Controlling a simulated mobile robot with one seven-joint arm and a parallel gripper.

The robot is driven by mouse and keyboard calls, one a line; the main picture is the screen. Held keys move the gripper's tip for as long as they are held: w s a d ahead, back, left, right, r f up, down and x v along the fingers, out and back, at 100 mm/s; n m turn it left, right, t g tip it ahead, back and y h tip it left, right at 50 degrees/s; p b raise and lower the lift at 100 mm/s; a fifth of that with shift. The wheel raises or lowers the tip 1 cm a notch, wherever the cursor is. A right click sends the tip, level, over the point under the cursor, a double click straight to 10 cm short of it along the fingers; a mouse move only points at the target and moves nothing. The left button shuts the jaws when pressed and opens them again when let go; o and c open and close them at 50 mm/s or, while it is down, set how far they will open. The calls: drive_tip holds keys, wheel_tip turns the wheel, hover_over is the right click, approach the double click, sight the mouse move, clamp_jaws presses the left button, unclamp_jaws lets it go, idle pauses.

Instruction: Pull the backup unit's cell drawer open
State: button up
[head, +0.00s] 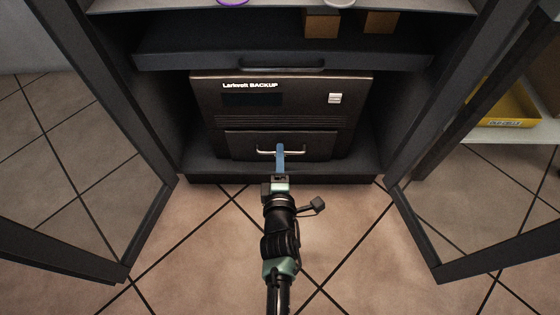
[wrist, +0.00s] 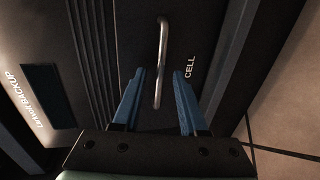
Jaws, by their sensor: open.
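The backup unit (head: 288,99) is a dark box on the cabinet's bottom shelf, with white lettering, a dark display and a pale switch. Its cell drawer (head: 240,144) is a dark panel low on the front and looks shut. A pale metal bar handle (head: 262,151) runs across the drawer; it also shows in the wrist view (wrist: 162,55), with "CELL" printed beside it. My gripper (head: 280,146) has blue fingers and is at the handle. In the wrist view my gripper (wrist: 165,75) is open, its fingers on either side of the bar, with gaps visible. Contact cannot be told.
Cabinet doors stand open at left (head: 150,175) and right (head: 400,190). A shelf (head: 170,62) with a front pull is above the unit; brown boxes (head: 322,24) sit higher. A yellow tray (head: 505,105) is at far right. The tiled floor (head: 190,250) in front is clear around my arm.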

clamp_jaws()
idle(1.5)
